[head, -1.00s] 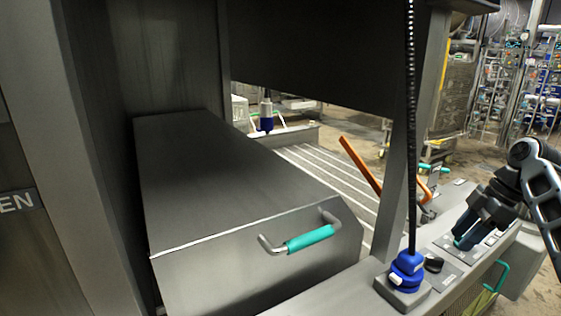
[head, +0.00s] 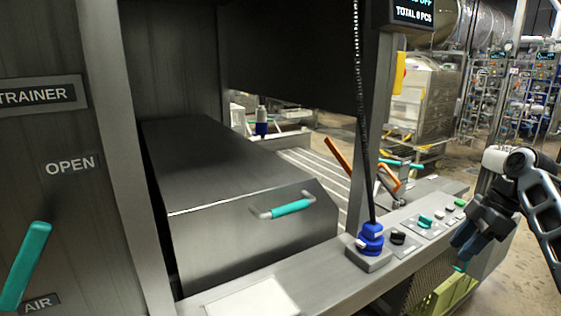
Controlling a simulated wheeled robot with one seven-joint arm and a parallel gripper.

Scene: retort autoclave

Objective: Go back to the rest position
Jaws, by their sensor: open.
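My gripper (head: 462,257) is at the right of the head view, at the end of my dark grey arm. It hangs pointing down and left beside the right edge of the control ledge (head: 310,284). Its jaws are open, and I see nothing held between them. It is apart from the buttons on the ledge.
A grey metal box with a teal handle (head: 290,207) stands at the centre left. A blue knob (head: 371,239) with a black cable stands on the ledge, near several buttons. A teal lever (head: 25,265) is at the lower left. A yellow-green crate (head: 440,300) sits below my gripper.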

